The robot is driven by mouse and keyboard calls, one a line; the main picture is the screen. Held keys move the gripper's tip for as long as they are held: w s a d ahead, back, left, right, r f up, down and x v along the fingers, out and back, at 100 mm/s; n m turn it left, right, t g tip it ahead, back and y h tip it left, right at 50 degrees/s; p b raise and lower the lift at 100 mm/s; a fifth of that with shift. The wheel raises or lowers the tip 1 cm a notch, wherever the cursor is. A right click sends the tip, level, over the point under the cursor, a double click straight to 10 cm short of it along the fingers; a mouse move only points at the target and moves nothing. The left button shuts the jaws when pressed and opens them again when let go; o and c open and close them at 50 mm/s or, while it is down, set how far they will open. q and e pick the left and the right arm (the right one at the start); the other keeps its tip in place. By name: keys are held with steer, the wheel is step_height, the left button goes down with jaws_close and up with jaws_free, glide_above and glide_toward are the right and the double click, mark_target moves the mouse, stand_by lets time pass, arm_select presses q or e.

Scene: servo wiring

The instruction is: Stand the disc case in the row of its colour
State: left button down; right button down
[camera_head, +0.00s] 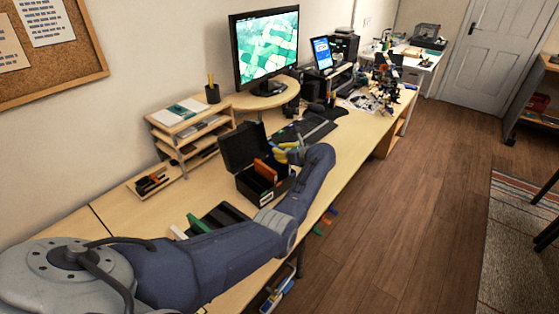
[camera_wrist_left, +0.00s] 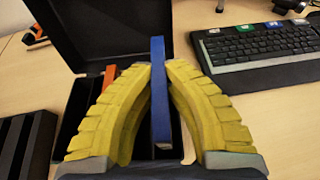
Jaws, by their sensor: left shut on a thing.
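My left gripper (camera_head: 291,152) has yellow ribbed fingers and is shut on a blue disc case. In the left wrist view the blue disc case (camera_wrist_left: 159,100) stands upright, edge-on, between the fingertips (camera_wrist_left: 165,75). The gripper is over the open black box (camera_head: 243,184), whose lid (camera_wrist_left: 110,30) is raised at the back. An orange case (camera_head: 265,170) stands in the box, left of the blue one; it also shows in the left wrist view (camera_wrist_left: 108,78). The fingers hide how deep the blue case sits. My right gripper is not in view.
A black slotted rack (camera_head: 226,214) lies nearer me, partly behind my arm, with a green case (camera_head: 197,224) beside it. A keyboard (camera_wrist_left: 262,46) lies right of the box. A wooden shelf (camera_head: 190,130) and a monitor (camera_head: 265,45) stand along the wall.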

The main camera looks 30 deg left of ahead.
arm_select(q)
steer(key=shift+f, duration=2.05)
steer(key=c, duration=1.5)
jaws_free()
steer(key=shift+f, duration=0.15)
steer(key=v, duration=1.2)
